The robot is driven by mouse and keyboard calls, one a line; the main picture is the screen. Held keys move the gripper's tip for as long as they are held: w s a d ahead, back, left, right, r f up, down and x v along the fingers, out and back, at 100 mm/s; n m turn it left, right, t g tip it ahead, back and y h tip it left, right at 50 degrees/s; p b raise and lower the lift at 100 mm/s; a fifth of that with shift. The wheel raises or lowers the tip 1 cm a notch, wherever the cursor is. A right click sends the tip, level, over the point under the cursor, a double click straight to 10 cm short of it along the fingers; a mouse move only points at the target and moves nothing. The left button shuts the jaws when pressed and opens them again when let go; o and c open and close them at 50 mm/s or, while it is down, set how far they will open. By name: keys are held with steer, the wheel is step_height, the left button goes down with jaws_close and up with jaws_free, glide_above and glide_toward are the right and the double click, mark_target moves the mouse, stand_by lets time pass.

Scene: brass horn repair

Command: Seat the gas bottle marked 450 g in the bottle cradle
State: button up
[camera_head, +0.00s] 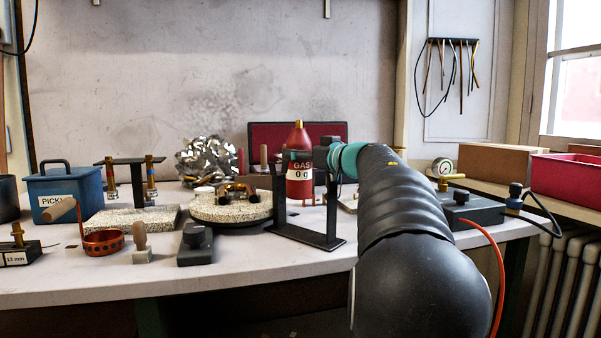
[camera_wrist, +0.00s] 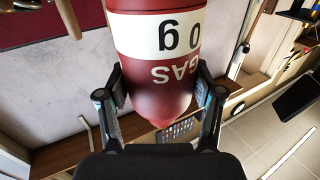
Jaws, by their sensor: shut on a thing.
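A black frame with two uprights (camera_head: 316,238), apparently the bottle cradle, stands on the bench. The bottle shows between or behind its uprights; I cannot tell whether it touches the frame. My arm hides the area to the right.
A round turntable (camera_head: 232,212) with a pale slab stands left of the frame. A black block (camera_head: 195,245), a copper pan (camera_head: 103,242) and a blue tub (camera_head: 64,190) are farther left. A gauge (camera_head: 442,167) and orange hose (camera_head: 494,262) lie right of my arm.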

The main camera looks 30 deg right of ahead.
mark_target(308, 170)
steer(key=shift+f+b, duration=0.85)
steer(key=shift+f, duration=1.05)
steer(key=shift+f, duration=0.15)
steer(key=o, duration=1.5)
steer(key=shift+o, duration=0.2)
